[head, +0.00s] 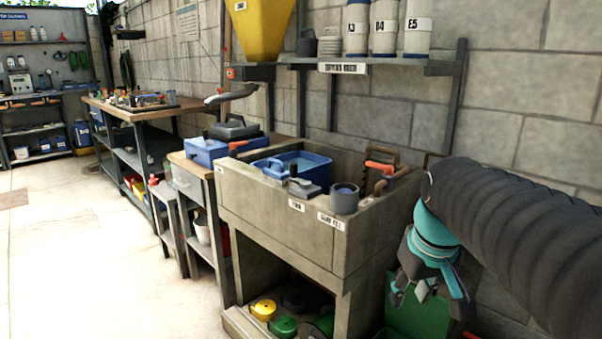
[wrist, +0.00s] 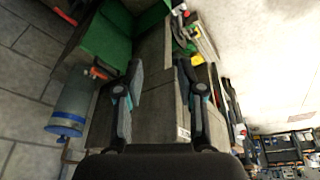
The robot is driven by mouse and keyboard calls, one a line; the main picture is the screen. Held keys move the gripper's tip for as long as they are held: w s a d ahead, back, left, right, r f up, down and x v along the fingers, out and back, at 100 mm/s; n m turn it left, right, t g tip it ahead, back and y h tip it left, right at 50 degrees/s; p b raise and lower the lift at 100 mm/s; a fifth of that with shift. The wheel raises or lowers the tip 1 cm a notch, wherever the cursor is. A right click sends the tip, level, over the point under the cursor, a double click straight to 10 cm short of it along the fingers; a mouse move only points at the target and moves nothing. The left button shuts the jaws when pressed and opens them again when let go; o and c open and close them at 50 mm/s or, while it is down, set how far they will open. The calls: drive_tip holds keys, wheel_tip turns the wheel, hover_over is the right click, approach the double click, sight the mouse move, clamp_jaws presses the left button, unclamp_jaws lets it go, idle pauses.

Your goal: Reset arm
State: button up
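My gripper (head: 432,284) hangs at the right of the head view, in front of the right end of the concrete sink, on my dark ribbed arm. In the wrist view my gripper (wrist: 160,92) shows two dark fingers with teal joints, spread well apart. Nothing is between the fingertips. The side of the concrete sink stand and a green bin (wrist: 112,32) lie beyond them.
The concrete sink (head: 280,215) holds a blue tub (head: 305,165); a grey cup (head: 344,198) stands on its front ledge. A shelf (head: 375,64) with canisters hangs above. A workbench (head: 140,112) stands further left. The floor (head: 80,250) at left is clear.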

drive_tip(key=s+a+f+m+t, duration=0.2)
drive_tip(key=s+f, duration=0.5)
drive_tip(key=s, duration=0.4)
drive_tip(key=shift+s+a, duration=0.15)
drive_tip(key=shift+a, duration=0.05)
drive_tip(key=shift+d, duration=0.15)
idle(0.9)
